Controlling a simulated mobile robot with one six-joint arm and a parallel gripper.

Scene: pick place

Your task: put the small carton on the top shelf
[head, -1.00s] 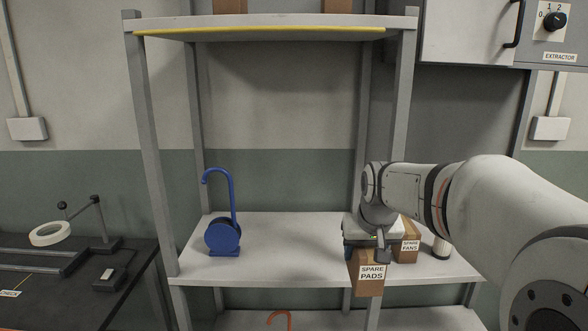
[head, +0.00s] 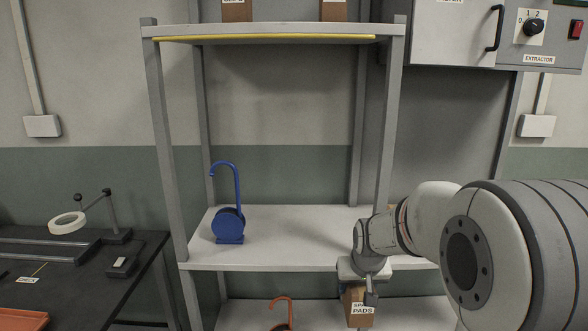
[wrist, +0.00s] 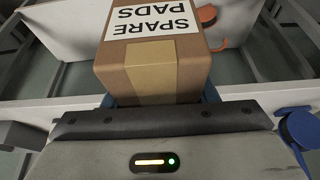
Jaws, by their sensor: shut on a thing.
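The small carton (head: 359,312), brown with a white label reading SPARE PADS, is held in my gripper (head: 361,290). In the head view it hangs in front of the shelf unit, below the front edge of the middle shelf, and my gripper partly covers it. In the wrist view the carton (wrist: 152,65) fills the space ahead of the gripper, its label upside down. The top shelf (head: 270,30) has a yellow strip on its front edge and is well above the gripper. Two cartons (head: 237,10) (head: 334,10) on it are cut off by the frame.
A blue hooked item (head: 229,215) stands on the middle shelf (head: 290,235). An orange hooked item (head: 281,312) is on the lower shelf. The front right post (head: 390,130) stands near my arm. A black bench (head: 70,280) is at left, a grey cabinet (head: 455,35) at upper right.

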